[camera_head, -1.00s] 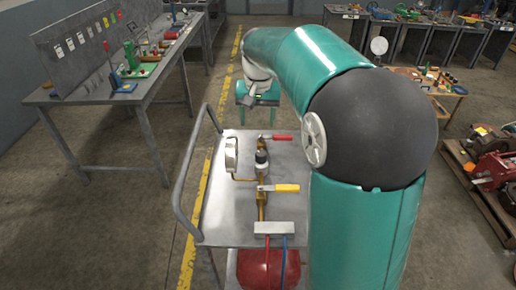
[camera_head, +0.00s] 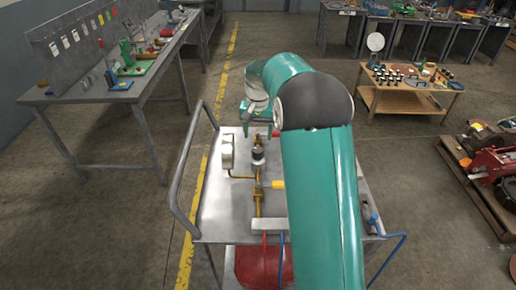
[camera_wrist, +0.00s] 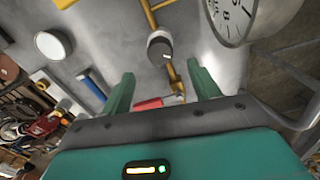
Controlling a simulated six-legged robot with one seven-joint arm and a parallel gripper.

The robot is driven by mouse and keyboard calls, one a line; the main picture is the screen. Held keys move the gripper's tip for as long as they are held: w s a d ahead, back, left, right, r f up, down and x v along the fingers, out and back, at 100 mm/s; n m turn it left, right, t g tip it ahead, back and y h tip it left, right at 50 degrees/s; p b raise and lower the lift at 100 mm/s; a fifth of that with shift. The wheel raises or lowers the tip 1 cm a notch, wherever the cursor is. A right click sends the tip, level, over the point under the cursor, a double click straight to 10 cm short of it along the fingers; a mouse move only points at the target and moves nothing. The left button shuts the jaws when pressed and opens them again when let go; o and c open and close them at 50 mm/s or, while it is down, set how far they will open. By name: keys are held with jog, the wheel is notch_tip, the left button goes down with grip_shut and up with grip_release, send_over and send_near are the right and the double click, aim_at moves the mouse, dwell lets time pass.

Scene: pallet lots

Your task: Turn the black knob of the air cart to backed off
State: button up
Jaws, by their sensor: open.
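The air cart (camera_head: 215,218) is a grey metal cart with a curved push handle. The black knob (camera_head: 258,155) tops a short fitting on the brass pipe at the middle of the cart top. It also shows in the wrist view (camera_wrist: 158,50), dark with a small mark on its face, above and between my fingertips. My gripper (camera_wrist: 160,80) is open and empty, with its two green fingers spread either side of the pipe and apart from the knob. In the head view my gripper (camera_head: 257,115) is over the far end of the cart.
A pressure gauge (camera_wrist: 232,15) stands beside the knob. A red-handled valve (camera_wrist: 150,104) lies between the fingers in the wrist view. A yellow lever (camera_head: 278,184) is nearer the body, partly behind my arm.

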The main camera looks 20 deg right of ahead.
aim_at(258, 150)
notch_tip(258, 150, down, 7)
jog(key=shift+f, duration=0.2)
jog(key=c, duration=1)
